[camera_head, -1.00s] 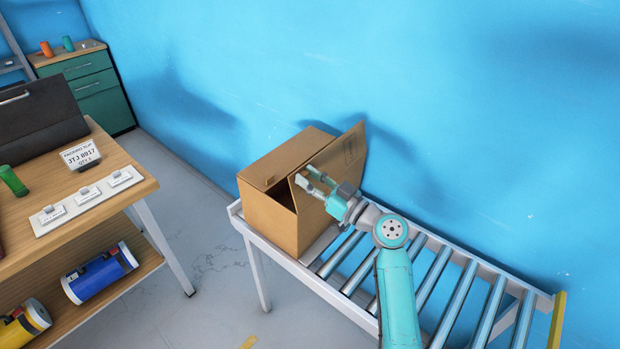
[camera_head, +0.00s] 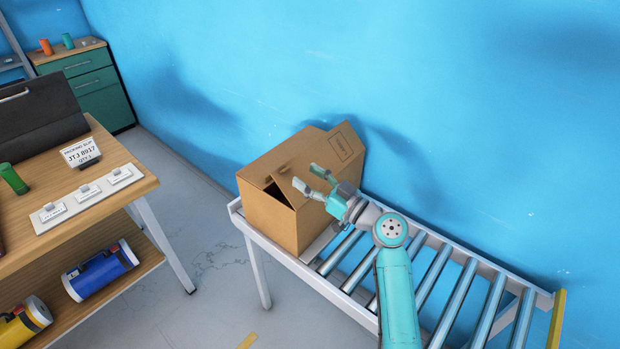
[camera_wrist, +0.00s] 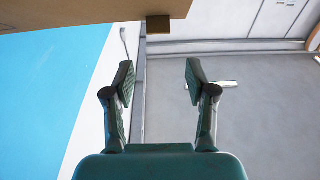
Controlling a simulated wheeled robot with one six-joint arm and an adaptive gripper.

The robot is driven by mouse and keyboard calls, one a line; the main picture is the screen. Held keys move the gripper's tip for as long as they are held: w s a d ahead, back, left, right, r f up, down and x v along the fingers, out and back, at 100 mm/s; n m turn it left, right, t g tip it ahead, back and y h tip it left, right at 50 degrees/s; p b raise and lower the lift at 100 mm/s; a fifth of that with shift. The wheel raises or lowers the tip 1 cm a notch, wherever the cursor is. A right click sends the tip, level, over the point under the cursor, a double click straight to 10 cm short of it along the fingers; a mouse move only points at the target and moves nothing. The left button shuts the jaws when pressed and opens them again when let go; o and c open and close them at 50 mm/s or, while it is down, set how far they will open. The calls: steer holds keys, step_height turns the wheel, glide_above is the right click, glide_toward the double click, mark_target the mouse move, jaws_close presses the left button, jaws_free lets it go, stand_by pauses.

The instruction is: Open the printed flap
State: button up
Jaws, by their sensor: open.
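A brown cardboard box (camera_head: 272,220) stands at the left end of the roller conveyor. Its printed flap (camera_head: 318,155), with a dark square print near the far end, slants low over the box top. A dark gap shows under its near left edge. My gripper (camera_head: 309,178) is open and empty, with its fingertips in front of or over the flap's near part; I cannot tell if they touch it. In the wrist view my gripper (camera_wrist: 160,80) shows both fingers apart with nothing between them. Cardboard (camera_wrist: 70,14) crosses the top of that view, beyond the fingertips.
The roller conveyor (camera_head: 425,275) runs right from the box, its rollers bare. The blue wall (camera_head: 480,110) is close behind. A wooden workbench (camera_head: 115,200) with a packing slip sign (camera_head: 80,152) stands left, across a strip of clear floor.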

steer(key=shift+d, duration=0.1)
steer(key=v, duration=1.1)
steer(key=shift+s+d, duration=0.25)
steer(key=shift+s, duration=0.05)
steer(key=shift+f, duration=0.1)
